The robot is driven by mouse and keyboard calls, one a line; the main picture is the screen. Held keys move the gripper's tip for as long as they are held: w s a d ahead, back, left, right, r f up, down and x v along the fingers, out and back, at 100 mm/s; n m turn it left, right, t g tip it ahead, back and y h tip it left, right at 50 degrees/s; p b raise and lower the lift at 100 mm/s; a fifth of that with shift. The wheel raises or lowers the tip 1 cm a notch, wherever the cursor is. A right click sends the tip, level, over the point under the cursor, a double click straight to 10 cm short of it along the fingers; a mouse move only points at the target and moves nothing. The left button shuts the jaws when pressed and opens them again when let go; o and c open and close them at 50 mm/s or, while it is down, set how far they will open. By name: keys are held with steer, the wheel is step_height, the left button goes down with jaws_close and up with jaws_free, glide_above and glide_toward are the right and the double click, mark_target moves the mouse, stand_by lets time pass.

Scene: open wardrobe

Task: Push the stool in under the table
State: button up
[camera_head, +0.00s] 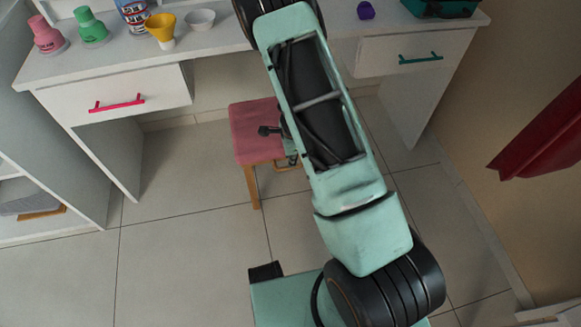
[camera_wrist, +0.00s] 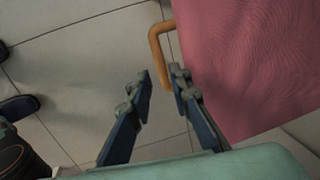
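The stool (camera_head: 256,135) has a pink-red seat and wooden legs, and stands between the two drawer sections of the white table (camera_head: 105,60). In the head view its seat shows in front of the tabletop edge, and my arm covers its right part. The wrist view shows the seat (camera_wrist: 255,60) with a wooden handle loop (camera_wrist: 155,50) at its edge. My gripper (camera_wrist: 162,75) is open at this edge, its two fingers apart. The right finger overlaps the loop's lower end in the picture; whether it touches is unclear. In the head view the gripper is mostly hidden behind my arm.
A drawer with a pink handle (camera_head: 116,103) is at left, one with a teal handle (camera_head: 420,58) at right. Bottles and cups (camera_head: 160,28) stand on the table. A white shelf (camera_head: 45,170) is at left, dark red cloth (camera_head: 540,135) at right. Tiled floor (camera_head: 185,225) is clear.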

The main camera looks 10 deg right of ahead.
steer(key=f+b, duration=0.1)
steer(key=f, duration=0.1)
steer(key=w+f, duration=0.1)
steer(key=f, duration=0.2)
steer(key=shift+f+b, duration=0.35)
steer(key=shift+c, duration=0.7)
jaws_close()
